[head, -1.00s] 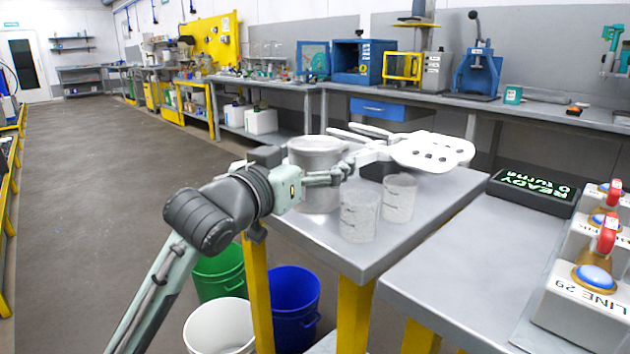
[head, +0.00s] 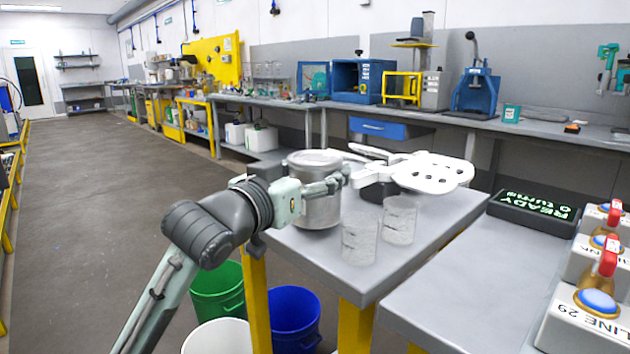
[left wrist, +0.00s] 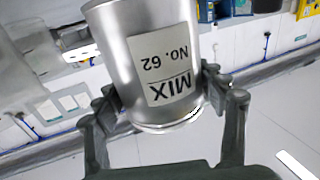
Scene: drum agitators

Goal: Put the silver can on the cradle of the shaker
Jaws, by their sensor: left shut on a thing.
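The silver can (head: 319,207) is a lidded metal cylinder, upright at the left part of the near table. My left gripper (head: 328,186) is shut around its side. In the left wrist view the can (left wrist: 150,40) sits between both fingers (left wrist: 160,95), its label reading "MIX No. 62" upside down in the picture. Whether its base touches the table is hard to tell. The shaker's white cradle (head: 432,172), a plate with dark holes, is right of the can, above a dark base (head: 378,190) partly hidden. No right gripper shows.
Two clear beakers (head: 360,240) (head: 399,220) stand right of the can, in front of the shaker. A display (head: 536,209) reads "READY 0 turns". Switch boxes (head: 585,320) with red levers stand at right. Green (head: 217,290) and blue (head: 295,322) buckets are below the table.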

